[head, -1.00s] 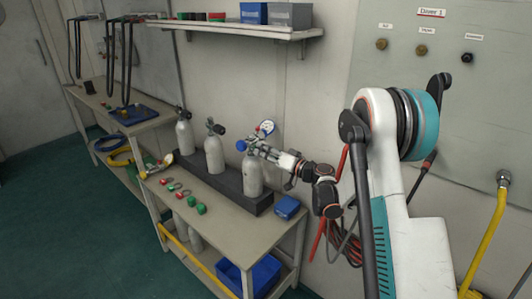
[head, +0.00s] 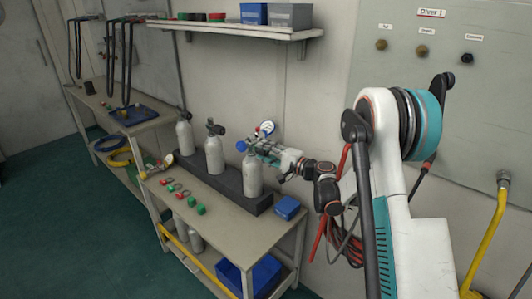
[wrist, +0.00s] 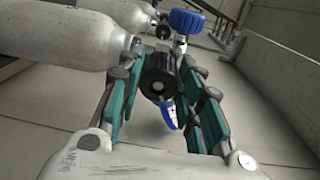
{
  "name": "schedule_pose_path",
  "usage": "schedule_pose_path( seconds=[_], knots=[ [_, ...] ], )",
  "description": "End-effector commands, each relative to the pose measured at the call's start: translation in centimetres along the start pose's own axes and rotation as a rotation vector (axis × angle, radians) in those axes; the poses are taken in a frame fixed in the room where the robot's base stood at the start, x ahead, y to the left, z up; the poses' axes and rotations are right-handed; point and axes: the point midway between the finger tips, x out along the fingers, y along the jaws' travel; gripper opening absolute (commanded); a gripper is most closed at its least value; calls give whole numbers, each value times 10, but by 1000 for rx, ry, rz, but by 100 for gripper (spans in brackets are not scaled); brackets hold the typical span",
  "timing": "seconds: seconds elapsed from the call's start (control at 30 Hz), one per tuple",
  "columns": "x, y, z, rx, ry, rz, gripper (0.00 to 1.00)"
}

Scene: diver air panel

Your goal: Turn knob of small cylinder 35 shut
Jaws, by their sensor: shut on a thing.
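A pale small cylinder (head: 252,178) stands upright at the right end of a dark rack (head: 233,188). Its number is not readable. My gripper (head: 258,150) is at the valve on its top. In the wrist view, my gripper's teal fingers (wrist: 163,62) are on both sides of a black knob (wrist: 158,78) and shut on it. A blue knob (wrist: 187,20) sits beyond the fingertips and also shows left of the gripper in the head view (head: 241,146). The finger contact is partly hidden.
Two more cylinders with black knobs, the middle one (head: 214,153) and the far one (head: 184,135), stand in the rack. A blue box (head: 287,207) lies on the bench near its right end. A shelf (head: 240,30) overhangs from the wall.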

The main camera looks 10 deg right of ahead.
Motion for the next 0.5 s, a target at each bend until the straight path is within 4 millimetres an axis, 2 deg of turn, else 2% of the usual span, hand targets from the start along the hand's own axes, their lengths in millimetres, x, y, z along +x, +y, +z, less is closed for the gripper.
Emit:
schedule_pose_path(
  seconds=[0.2, 0.5],
  knots=[
    [0, 0, -1, 188, -6, 1, 9],
    [0, 0, -1, 381, -14, 1, 9]
  ],
)
